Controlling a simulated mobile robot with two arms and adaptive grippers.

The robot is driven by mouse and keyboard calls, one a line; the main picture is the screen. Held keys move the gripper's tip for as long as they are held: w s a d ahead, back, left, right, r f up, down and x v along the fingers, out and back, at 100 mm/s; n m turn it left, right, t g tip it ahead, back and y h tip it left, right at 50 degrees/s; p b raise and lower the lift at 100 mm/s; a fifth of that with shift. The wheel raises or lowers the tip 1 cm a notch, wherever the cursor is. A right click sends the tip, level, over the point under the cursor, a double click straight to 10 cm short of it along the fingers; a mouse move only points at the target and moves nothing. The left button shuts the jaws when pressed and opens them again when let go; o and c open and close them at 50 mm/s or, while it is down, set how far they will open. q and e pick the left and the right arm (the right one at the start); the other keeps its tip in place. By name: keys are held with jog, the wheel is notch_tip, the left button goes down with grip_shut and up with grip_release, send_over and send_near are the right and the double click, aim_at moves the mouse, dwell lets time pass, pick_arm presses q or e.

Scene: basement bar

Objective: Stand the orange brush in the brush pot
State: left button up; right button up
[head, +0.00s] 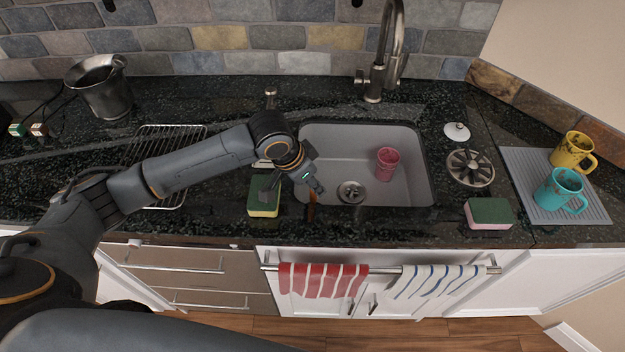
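A small orange-brown piece, likely the orange brush (311,213), shows at the sink's front edge just below my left gripper (316,188). Most of it is hidden or too small to make out. My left gripper points down over the front left of the sink; its fingers are seen from the side, and I cannot tell whether they touch the brush. No pot is clearly marked as the brush pot. A metal pot (108,98) stands at the back left, and a pink cup (387,160) is in the sink. My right gripper is not in view.
The grey sink (410,190) has a tap (376,80) behind it. A sponge (264,203) lies left of my gripper, and another sponge (488,212) lies right of the sink. A wire rack (165,140) is beneath my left arm. Yellow (569,150) and teal (560,188) mugs stand right.

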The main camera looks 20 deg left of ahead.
pick_arm(q)
jog(key=shift+r, duration=0.1)
jog(key=v, duration=1.2)
jog(key=shift+s, duration=0.1)
dwell(0.8)
